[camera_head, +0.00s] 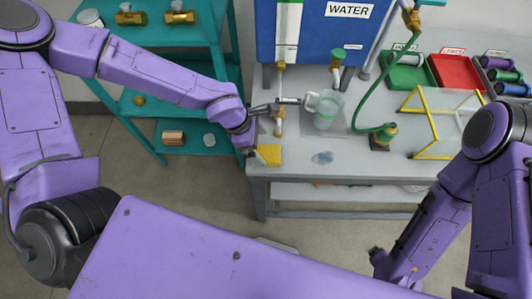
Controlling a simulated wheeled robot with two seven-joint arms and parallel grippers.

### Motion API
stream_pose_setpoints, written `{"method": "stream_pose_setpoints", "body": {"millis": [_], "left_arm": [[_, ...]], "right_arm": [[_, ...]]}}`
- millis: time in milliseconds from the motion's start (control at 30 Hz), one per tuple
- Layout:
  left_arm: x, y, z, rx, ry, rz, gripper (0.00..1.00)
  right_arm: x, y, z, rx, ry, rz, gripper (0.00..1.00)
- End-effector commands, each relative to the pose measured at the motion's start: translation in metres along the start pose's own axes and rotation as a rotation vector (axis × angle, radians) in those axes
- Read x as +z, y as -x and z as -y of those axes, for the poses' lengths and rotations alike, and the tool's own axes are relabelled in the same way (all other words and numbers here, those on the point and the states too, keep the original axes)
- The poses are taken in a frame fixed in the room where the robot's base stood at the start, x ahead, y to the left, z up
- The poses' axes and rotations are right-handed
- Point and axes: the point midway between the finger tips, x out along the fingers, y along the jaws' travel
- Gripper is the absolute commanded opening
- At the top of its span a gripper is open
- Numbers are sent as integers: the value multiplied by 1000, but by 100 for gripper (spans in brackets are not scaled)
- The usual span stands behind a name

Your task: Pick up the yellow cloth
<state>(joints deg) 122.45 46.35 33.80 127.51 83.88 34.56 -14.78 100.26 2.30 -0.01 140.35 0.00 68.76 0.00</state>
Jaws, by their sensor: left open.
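The yellow cloth (269,154) lies flat at the front left corner of the grey bench, close to its edge. My left gripper (262,128) is open and empty at the bench's left edge, just behind the cloth and apart from it. One dark finger reaches toward the brass tap (279,122). My right arm hangs down at the lower right, in front of the bench. The end of that arm (392,268) is small and partly hidden, so its jaws are unclear.
A clear jug (327,109) stands right of the tap. A bluish wet patch (322,158) lies in front of it. The blue water tank (315,35), a green hose (367,90) and a yellow-framed clear guard (430,125) crowd the bench. A teal shelf (150,35) stands left.

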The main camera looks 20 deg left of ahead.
Motion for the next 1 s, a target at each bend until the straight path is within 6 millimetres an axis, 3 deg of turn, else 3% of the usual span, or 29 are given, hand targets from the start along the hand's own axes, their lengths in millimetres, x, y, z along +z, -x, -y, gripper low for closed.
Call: {"method": "stream_pose_setpoints", "body": {"millis": [200, 433, 467, 600, 633, 1000], "left_arm": [[2, -35, 4, -2, -1, -3, 100], [2, -37, 4, 0, 0, -2, 100], [2, -37, 4, 0, 0, -2, 94], [2, -37, 4, -1, 0, -2, 48], [2, -37, 4, -1, 0, -2, 42], [4, -31, 3, 1, 1, -1, 42]], "right_arm": [[0, 0, 0, 0, 0, 0, 84], [0, 0, 0, 0, 0, 0, 84], [0, 0, 0, 0, 0, 0, 84], [0, 0, 0, 0, 0, 0, 84], [0, 0, 0, 0, 0, 0, 84], [0, 0, 0, 0, 0, 0, 84]]}}
